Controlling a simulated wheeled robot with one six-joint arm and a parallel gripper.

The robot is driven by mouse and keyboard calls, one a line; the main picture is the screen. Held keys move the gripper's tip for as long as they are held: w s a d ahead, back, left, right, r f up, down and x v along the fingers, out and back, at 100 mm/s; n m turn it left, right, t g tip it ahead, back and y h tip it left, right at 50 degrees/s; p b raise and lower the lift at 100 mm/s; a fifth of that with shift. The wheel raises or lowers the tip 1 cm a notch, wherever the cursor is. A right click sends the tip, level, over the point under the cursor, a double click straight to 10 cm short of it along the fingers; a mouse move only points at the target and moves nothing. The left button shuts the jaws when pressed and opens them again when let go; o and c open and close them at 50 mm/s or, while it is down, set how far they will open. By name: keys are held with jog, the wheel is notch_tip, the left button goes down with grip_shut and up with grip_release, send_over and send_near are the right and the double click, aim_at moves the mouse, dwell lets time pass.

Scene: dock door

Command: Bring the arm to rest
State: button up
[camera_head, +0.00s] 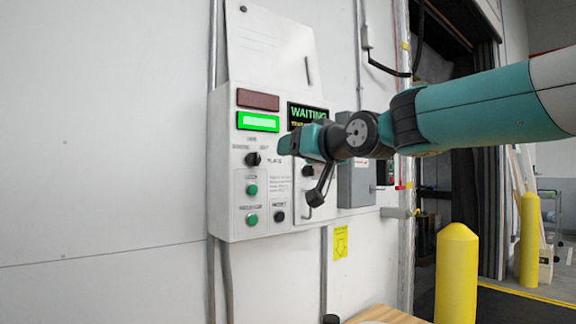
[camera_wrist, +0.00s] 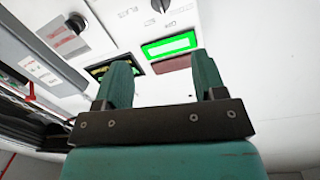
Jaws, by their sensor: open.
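My gripper (camera_head: 288,145) is at the end of my teal arm, which reaches in from the right in the head view. It is in front of the white control panel (camera_head: 228,200) on the wall. In the wrist view my gripper (camera_wrist: 162,70) shows two teal fingers spread apart with nothing between them. The panel's lit green lamp (camera_wrist: 170,45) lies beyond the fingers. The same green lamp (camera_head: 258,122) glows in the head view, below a dark red lamp (camera_head: 258,99). My gripper hides part of the panel's middle; I cannot tell how close it is.
A screen reading WAITING (camera_head: 306,113) sits on the panel, above a black knob (camera_head: 252,159) and green buttons (camera_head: 252,190). A grey box (camera_head: 356,184) is beside it. Yellow bollards (camera_head: 457,275) stand at the right by the dock door. A wooden surface (camera_head: 382,315) shows below.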

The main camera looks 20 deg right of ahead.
jog(key=s+a+f+n+g, duration=0.1)
jog(key=s+a+f+g, duration=0.2)
jog(key=s+f, duration=0.3)
jog(key=s+a+f+n+g+y, duration=0.1)
jog(key=s+a+f+g, duration=0.2)
jog(key=f, duration=0.4)
jog(key=s+a+f+n+g, duration=0.1)
jog(key=s+a+f+g, duration=0.15)
jog(key=s+f, duration=0.35)
jog(key=s+f+n+g+h, duration=0.1)
jog(key=s+f+n+g, duration=0.2)
jog(key=s+f+g, duration=0.5)
jog(key=s+f, duration=0.5)
jog(key=s, duration=0.4)
jog(key=shift+s, duration=0.3)
jog(key=shift+a, duration=0.15)
